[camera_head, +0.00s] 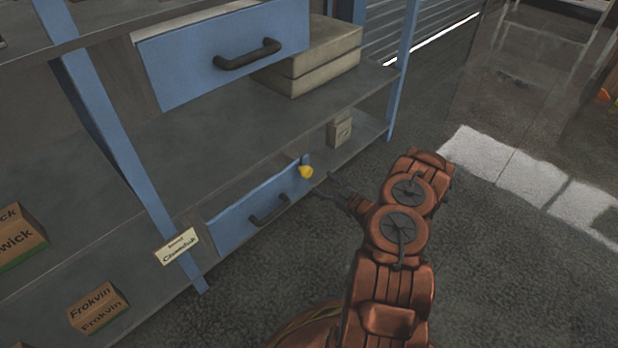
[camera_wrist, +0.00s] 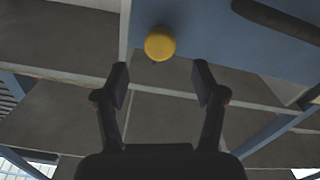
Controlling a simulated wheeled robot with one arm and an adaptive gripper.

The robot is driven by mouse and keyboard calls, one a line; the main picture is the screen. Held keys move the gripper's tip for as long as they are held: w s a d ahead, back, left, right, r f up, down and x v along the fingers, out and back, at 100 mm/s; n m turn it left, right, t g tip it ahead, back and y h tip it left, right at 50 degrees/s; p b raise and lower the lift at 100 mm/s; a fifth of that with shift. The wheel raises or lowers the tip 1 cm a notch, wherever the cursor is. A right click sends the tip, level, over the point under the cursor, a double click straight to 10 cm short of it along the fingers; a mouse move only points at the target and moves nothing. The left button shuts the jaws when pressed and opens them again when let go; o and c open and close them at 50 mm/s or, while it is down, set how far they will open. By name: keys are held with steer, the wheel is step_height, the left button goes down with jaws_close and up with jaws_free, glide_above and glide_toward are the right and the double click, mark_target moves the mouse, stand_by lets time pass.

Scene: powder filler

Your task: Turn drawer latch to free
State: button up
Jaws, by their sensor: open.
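The drawer latch is a yellow knob (camera_head: 305,172) at the right end of the lower blue drawer (camera_head: 240,218). In the wrist view the knob (camera_wrist: 160,44) appears as a round yellow disc against the blue front, a little beyond the fingertips and between their lines. My gripper (camera_head: 327,188) is just right of the knob, apart from it. In the wrist view my gripper (camera_wrist: 160,82) is open and empty, with its two fingers spread. The lower drawer has a dark bar handle (camera_head: 269,209). I cannot tell the latch's turned position.
An upper blue drawer (camera_head: 225,52) with a dark handle is above. Flat boxes (camera_head: 312,62) and a small box (camera_head: 340,130) stand on the shelves. A label card (camera_head: 177,247) is left of the lower drawer. Labelled cartons (camera_head: 98,307) sit at left. Floor at right is clear.

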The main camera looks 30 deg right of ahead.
mark_target(309, 174)
steer(key=shift+b+x, duration=1.45)
steer(key=shift+x, duration=2.3)
steer(key=c, duration=1.1)
steer(key=shift+r, duration=0.1)
steer(key=shift+c, duration=0.2)
